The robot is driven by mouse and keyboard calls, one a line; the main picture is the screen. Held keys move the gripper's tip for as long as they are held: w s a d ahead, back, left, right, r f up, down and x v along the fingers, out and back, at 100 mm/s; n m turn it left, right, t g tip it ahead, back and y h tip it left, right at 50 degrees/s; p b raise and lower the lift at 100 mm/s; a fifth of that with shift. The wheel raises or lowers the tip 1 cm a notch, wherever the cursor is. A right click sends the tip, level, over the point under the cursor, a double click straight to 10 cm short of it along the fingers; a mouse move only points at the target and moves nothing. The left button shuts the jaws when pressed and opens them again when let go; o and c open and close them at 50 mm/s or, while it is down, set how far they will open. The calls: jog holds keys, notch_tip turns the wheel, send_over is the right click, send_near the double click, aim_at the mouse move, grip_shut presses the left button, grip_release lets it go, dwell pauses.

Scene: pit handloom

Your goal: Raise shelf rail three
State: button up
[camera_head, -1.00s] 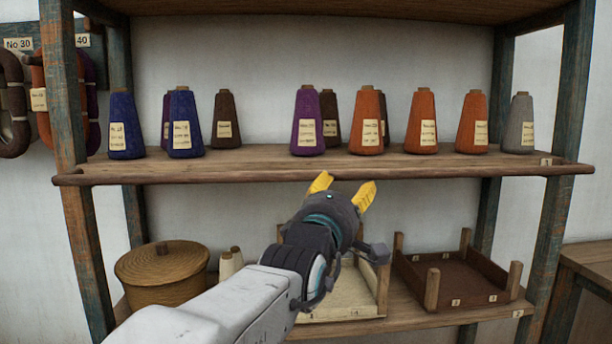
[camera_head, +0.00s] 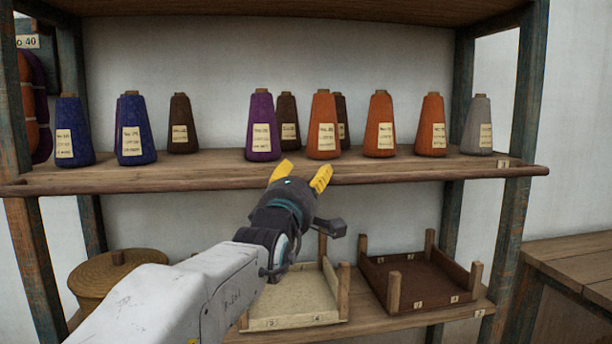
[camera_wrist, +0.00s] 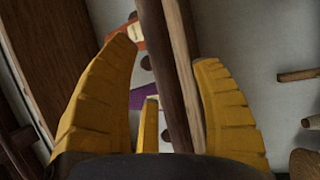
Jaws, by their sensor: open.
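A wooden rail (camera_head: 420,175) runs along the front edge of the cone shelf (camera_head: 215,165). A small tag reading 1 sits at the shelf's right end. I cannot make out a rail marked three. My gripper (camera_head: 301,174) is open, its yellow fingers pointing up at the front of this rail, near the middle. In the wrist view, a wooden bar (camera_wrist: 178,70), apparently this rail, passes between the spread fingers (camera_wrist: 165,100). Whether they touch it is unclear.
Purple (camera_head: 263,128), orange (camera_head: 323,125), blue, brown and grey cones stand on the shelf. Below are a pale tray (camera_head: 292,322), a brown tray with corner posts (camera_head: 425,303) and a lidded basket (camera_head: 93,280). A wooden table (camera_head: 575,255) stands at right.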

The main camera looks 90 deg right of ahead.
jog(key=shift+s+d, duration=0.1)
jog(key=shift+d, duration=0.25)
jog(key=shift+c, duration=0.3)
grip_shut()
